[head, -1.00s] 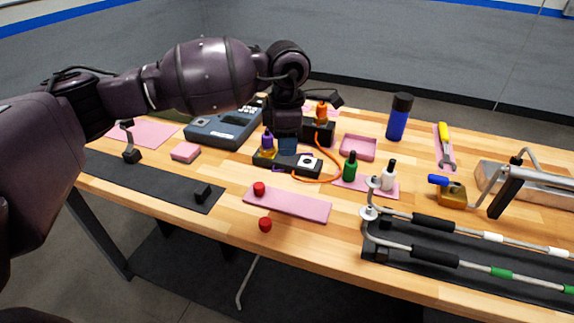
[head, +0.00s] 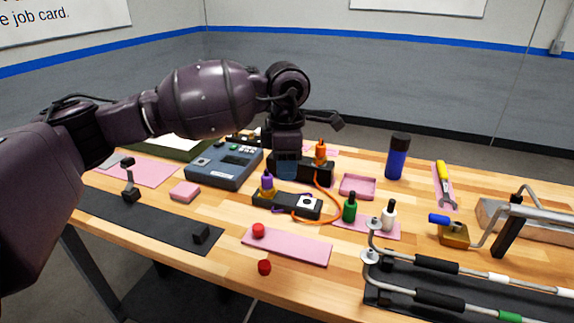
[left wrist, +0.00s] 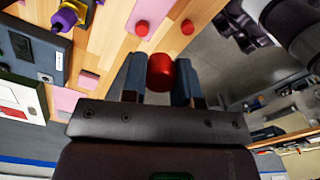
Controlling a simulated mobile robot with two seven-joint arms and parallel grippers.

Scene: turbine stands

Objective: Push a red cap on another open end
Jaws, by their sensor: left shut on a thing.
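My left gripper (head: 287,172) hangs above the middle of the table in the head view. In the left wrist view its fingers (left wrist: 160,80) are shut on a red cap (left wrist: 161,72). In the head view the gripper's body hides this cap. A second red cap (head: 259,230) stands on a pink mat (head: 300,249). A third red cap (head: 264,267) sits near the front edge. Both also show in the left wrist view. Bent metal tubes (head: 480,273) with dark sleeves lie on a black stand at the right. Whether their ends (head: 370,256) are open is too small to tell.
A purple-capped bottle (head: 267,183), a green bottle (head: 350,208), a white bottle (head: 388,215) and an orange cable (head: 325,205) crowd the middle. A blue meter (head: 226,163) stands at the left. A brass padlock (head: 454,235) lies near the tubes. A black mat (head: 150,215) has bare room.

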